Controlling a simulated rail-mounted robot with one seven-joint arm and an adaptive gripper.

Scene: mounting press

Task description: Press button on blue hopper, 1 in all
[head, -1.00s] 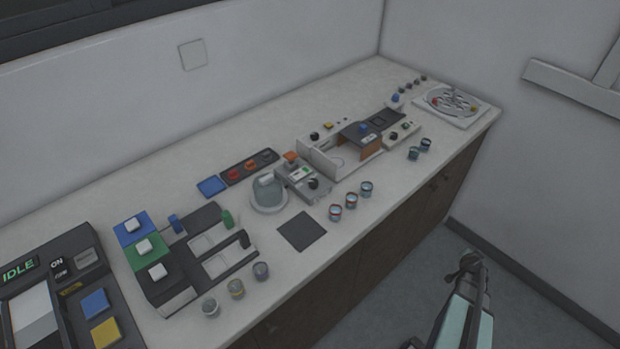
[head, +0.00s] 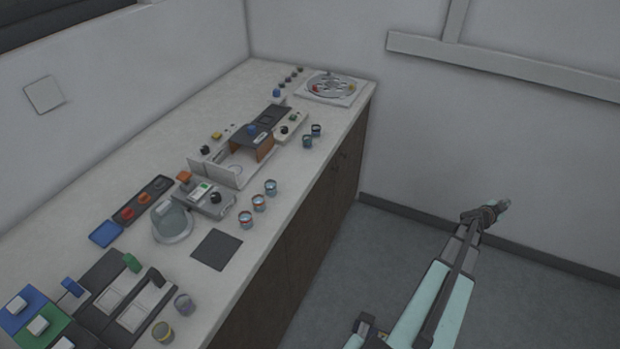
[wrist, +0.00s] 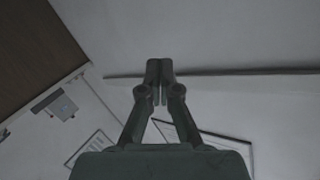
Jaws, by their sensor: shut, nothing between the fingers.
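The blue hopper (head: 9,318) is at the lower left of the head view, on the near end of the counter, and is partly cut off by the picture edge. A pale button (head: 17,304) sits on top of it. My gripper (wrist: 160,66) shows in the wrist view with its fingertips together and nothing between them. It is well away from the hopper, which is not recognisable in the wrist view.
A green hopper (head: 30,336) with a similar button stands beside the blue one. Cups (head: 245,219), a dark mat (head: 217,250), a glass-covered device (head: 171,222) and a blue tray (head: 106,234) occupy the counter (head: 210,110). The floor (head: 330,260) right of the counter is clear.

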